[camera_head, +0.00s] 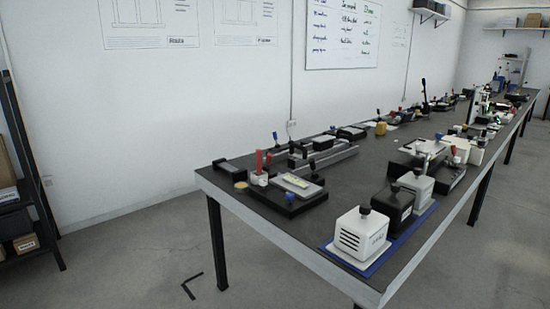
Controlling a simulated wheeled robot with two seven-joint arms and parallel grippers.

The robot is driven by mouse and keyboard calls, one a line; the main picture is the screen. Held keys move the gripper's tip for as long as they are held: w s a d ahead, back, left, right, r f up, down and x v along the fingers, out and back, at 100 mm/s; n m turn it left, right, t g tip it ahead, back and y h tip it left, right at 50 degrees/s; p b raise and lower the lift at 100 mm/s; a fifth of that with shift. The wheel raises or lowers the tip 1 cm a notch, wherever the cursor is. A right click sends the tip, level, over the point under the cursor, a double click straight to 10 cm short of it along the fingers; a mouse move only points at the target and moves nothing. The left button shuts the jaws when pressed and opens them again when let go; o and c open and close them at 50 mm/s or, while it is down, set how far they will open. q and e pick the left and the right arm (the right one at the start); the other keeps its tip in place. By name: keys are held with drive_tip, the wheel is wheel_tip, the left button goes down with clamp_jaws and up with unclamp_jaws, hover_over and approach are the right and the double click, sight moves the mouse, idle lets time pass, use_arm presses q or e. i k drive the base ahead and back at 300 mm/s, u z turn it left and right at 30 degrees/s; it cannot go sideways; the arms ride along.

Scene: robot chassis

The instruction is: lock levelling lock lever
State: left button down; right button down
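A long dark-topped workbench (285,231) runs from the front right to the back right and carries several devices with levers. A device with a red upright lever (259,160) stands near the bench's left end. A blue-tipped lever (275,137) and a black upright lever (424,88) stand farther back. I cannot tell which of these is the levelling lock lever; labels are too small to read.
A white vented box (360,232) sits on a blue mat (400,239) at the bench's near corner. A dark shelf (18,205) stands at far left.

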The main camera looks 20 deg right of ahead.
sight(312, 162)
drive_tip(key=z, duration=0.3)
drive_tip(key=i, duration=0.8)
drive_tip(key=z, duration=1)
drive_tip(key=i, duration=0.25)
drive_tip(key=z, duration=0.2)
